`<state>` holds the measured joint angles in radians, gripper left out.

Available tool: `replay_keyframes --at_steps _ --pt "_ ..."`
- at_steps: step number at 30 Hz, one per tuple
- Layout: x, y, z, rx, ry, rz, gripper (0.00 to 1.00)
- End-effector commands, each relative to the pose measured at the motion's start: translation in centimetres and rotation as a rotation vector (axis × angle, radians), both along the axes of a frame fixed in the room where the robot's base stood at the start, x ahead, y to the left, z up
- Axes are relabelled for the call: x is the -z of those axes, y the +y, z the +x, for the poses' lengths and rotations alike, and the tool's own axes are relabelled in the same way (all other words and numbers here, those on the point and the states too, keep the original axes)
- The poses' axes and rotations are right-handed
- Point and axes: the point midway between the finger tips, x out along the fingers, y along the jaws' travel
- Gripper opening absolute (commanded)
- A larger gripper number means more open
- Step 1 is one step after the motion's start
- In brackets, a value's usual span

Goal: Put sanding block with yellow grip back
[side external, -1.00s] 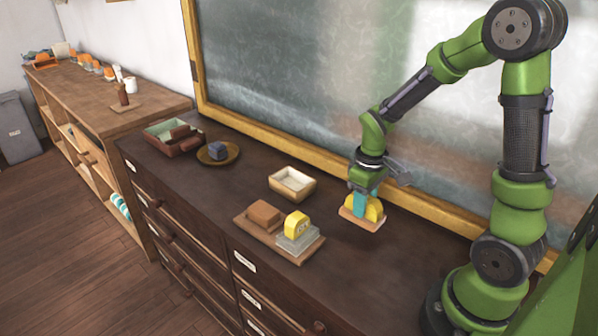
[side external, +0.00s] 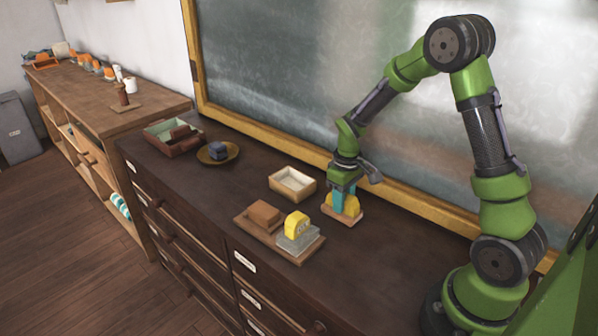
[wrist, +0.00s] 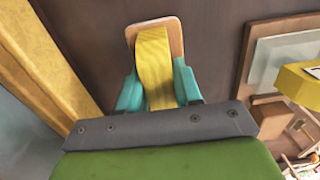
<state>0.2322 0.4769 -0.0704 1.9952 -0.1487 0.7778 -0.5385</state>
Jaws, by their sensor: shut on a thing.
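The sanding block with yellow grip (side external: 355,207) has a pale wooden base and an arched yellow handle. My gripper (side external: 343,202) is shut on this handle with its teal fingers. In the wrist view the yellow grip (wrist: 153,62) sits between the two fingers, with the wooden base beyond it. I cannot tell whether the base touches the cabinet top or hangs just above it. A wooden tray (side external: 244,221) lies left of and nearer than my gripper. It bears a brown block (side external: 264,214) and a grey block with a yellow top (side external: 297,226).
A cream open box (side external: 292,183) stands left of my gripper, behind the tray. Farther left are a round dish (side external: 231,158) with a dark block and a green-lined box (side external: 160,139) with brown pieces. The framed board (side external: 415,214) rises close behind. The dark cabinet top (side external: 365,265) is bare at front right.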

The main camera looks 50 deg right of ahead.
Motion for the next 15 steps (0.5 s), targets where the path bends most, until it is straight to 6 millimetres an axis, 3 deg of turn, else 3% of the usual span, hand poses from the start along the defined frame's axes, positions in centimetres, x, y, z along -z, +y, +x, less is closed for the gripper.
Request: replay_keyframes --at_steps 3,4,9,15 --pt "0.28 0.0 -0.02 0.001 0.001 0.0 0.0" --pt "0.33 0.01 -0.03 0.001 0.001 0.0 0.35" --pt "0.28 0.0 -0.02 0.001 0.0 0.0 0.59" --pt "0.27 0.0 -0.02 0.0 0.0 0.0 0.59"
